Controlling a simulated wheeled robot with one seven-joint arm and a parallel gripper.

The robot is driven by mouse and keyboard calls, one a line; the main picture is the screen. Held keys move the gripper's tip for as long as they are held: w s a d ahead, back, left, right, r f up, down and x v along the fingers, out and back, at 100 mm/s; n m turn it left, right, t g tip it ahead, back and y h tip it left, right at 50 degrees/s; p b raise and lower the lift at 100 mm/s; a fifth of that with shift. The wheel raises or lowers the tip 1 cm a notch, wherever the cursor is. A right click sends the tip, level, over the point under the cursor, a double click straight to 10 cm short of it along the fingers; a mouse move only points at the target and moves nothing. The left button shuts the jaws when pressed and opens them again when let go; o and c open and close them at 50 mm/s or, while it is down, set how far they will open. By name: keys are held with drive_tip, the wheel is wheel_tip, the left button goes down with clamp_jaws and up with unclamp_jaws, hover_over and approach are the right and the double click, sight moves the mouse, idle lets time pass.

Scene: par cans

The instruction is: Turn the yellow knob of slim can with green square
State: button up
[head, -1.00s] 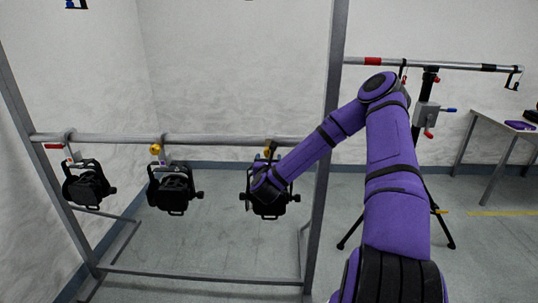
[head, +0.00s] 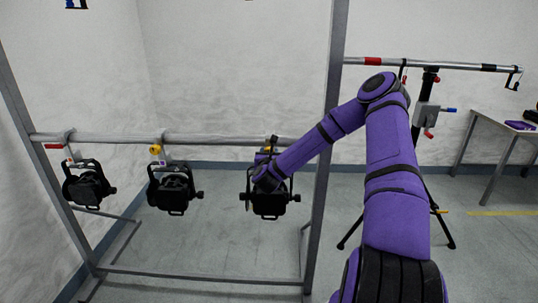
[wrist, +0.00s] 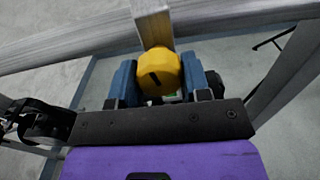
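The yellow knob (wrist: 160,72), with a dark slot mark on its face, sits under the hanging bar in the wrist view. A small green patch (wrist: 172,97) shows just below it, partly hidden. My gripper (wrist: 160,75) has its two blue fingers on either side of the knob, very close to its sides. I cannot tell whether they press on it. In the head view my gripper (head: 264,157) is at the top of the rightmost black can (head: 270,206), which hangs from the rail, and it covers most of that can's knob.
Two more black cans, the middle one (head: 173,190) and the left one (head: 87,187), hang from the same rail (head: 215,140). The middle one has a yellow knob (head: 155,149). A frame post (head: 325,150) stands right of my gripper, close behind my arm. A tripod stand (head: 417,110) is farther right.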

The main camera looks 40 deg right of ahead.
drive_tip(key=shift+n, duration=0.3)
